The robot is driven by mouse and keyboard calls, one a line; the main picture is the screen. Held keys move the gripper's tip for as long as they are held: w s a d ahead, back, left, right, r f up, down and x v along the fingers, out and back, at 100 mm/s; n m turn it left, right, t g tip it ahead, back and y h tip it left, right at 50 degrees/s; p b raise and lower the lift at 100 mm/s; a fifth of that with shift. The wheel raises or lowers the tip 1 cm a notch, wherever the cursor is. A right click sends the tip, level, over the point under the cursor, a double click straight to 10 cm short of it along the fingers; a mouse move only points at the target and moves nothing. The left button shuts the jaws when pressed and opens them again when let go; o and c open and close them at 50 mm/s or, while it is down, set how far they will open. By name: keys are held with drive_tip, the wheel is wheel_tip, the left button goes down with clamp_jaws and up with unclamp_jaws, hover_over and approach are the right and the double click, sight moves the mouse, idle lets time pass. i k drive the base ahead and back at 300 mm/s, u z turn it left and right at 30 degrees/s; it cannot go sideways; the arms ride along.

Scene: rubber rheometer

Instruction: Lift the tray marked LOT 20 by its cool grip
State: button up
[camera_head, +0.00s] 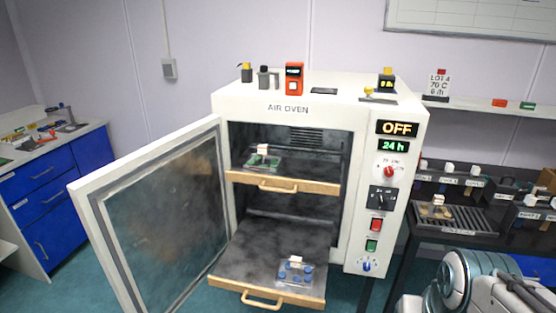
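Three small trays with sample pieces and pale label blocks show; I cannot read LOT 20 on any. One tray with green pieces (262,163) lies on the oven's upper shelf. One tray with blue pieces (294,272) lies on the lower shelf, which is pulled out. One with tan pieces (437,209) sits on the dark slatted rack at right. The cool grip cannot be made out on any of them. Part of my arm shows at the lower right, away from the oven opening; my gripper is not in view.
The air oven (289,120) reads OFF and 24 h. Its door (160,220) stands wide open to the left. The upper shelf front (282,182) and lower shelf front (266,292) have handles. A dark bench (470,230) with labelled blocks is at right, blue drawers (50,190) at left.

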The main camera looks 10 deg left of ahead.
sight(262, 162)
drive_tip(key=u, duration=0.25)
drive_tip(key=i, duration=0.3)
drive_tip(key=u, duration=1.1)
drive_tip(key=i, duration=1.45)
drive_tip(key=z, duration=0.2)
